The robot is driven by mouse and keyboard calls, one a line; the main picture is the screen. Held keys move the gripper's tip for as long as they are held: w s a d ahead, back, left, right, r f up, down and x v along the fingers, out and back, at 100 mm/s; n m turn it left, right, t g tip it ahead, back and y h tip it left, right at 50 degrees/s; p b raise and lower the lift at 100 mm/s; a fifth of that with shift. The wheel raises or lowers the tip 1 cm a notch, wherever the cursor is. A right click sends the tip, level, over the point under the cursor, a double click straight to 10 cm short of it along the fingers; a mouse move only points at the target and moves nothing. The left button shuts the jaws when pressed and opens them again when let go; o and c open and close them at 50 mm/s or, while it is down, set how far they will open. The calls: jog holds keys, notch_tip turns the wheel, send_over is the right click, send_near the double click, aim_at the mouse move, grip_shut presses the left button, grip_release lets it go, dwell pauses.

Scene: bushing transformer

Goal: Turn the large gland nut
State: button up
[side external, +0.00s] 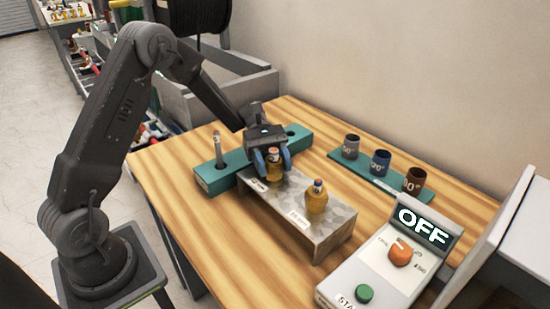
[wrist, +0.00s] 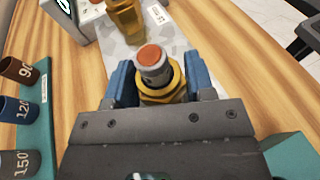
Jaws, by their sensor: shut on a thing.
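Two brass gland fittings stand on a grey metal bracket (side external: 334,238). My gripper (side external: 271,160) is at the far-left fitting, with its blue fingers on either side of the brass gland nut (side external: 274,175). In the wrist view, the blue fingers (wrist: 159,88) are shut on this yellow hex nut (wrist: 176,88), and a grey stem with an orange-red top rises through its middle. The second brass fitting (side external: 316,199) stands upright and free nearer the camera; it also shows in the wrist view (wrist: 126,18). Labels on the bracket are too small to read.
A teal block (side external: 214,178) holding an upright metal rod (side external: 218,149) lies behind the bracket. Grey, blue and brown cups (side external: 381,163) stand on a teal strip at right. A control box (side external: 390,260) reading OFF stands at front right. Bare wood lies between bracket and cups.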

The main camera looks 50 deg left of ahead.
jog(key=shift+n+t+h, duration=0.4)
jog(key=shift+n+t, duration=0.6)
jog(key=shift+t, duration=0.2)
jog(key=shift+n+t, duration=1.1)
jog(key=shift+t, duration=0.4)
jog(key=shift+n+t, duration=0.3)
jog(key=shift+t, duration=0.1)
jog(key=shift+n+t, duration=0.8)
jog(key=shift+t, duration=0.3)
jog(key=shift+n+t+y, duration=0.5)
jog(key=shift+n+t, duration=0.6)
jog(key=shift+t, duration=0.2)
